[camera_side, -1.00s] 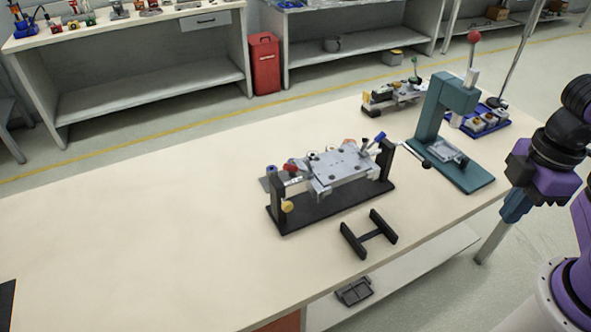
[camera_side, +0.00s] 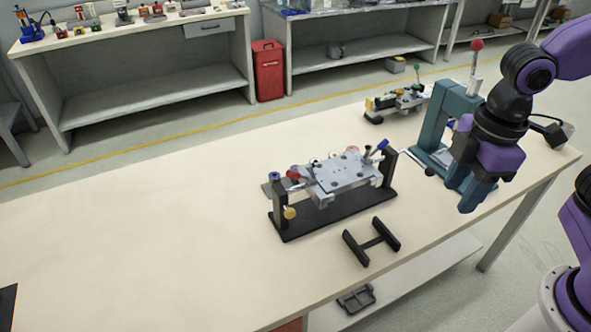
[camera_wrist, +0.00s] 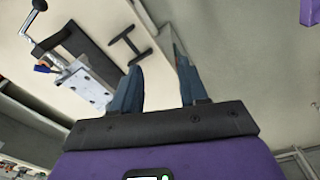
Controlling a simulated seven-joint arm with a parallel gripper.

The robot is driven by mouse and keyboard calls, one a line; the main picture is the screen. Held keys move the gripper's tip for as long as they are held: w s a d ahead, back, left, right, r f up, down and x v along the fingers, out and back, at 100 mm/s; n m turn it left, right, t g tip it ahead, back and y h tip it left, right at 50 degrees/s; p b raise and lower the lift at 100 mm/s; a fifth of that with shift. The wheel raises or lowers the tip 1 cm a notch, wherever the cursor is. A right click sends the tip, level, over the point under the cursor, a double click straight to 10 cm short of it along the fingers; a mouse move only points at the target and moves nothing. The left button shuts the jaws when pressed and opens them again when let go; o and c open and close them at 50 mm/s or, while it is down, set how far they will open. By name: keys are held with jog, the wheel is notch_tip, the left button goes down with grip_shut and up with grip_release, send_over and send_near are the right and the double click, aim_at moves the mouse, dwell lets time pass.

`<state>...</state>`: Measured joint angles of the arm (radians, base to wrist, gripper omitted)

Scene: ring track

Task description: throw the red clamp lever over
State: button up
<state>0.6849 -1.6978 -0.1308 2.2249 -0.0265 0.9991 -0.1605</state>
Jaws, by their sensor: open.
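The clamp fixture stands on a black base (camera_side: 335,214) in the middle of the bench and carries a grey plate (camera_side: 345,175). A red knob or lever end (camera_side: 293,172) shows at the plate's left end; its exact position is too small to tell. A blue-tipped lever (camera_side: 382,145) rises at the right end. My gripper (camera_side: 466,194) is open and empty, above the bench to the right of the fixture. In the wrist view the fingers (camera_wrist: 158,66) are apart, with the grey plate (camera_wrist: 86,90) off to the left. The red part is not seen there.
A teal press (camera_side: 434,130) with a red-balled lever stands behind my gripper, partly hidden by it. A crank handle (camera_side: 416,164) sticks out right of the fixture. A black H-shaped stand (camera_side: 371,242) lies in front.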

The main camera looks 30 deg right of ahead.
jog(key=w+a+r+n, duration=0.2)
jog(key=w+a+r, duration=0.2)
jog(key=w+a, duration=0.85)
jog(key=n+t, duration=0.1)
send_near(295, 173)
jog(key=shift+h, duration=0.3)
jog(key=f, duration=0.3)
jog(key=w+f, duration=0.1)
jog(key=f, duration=0.5)
jog(key=shift+w+a, duration=0.15)
jog(key=shift+w, duration=0.1)
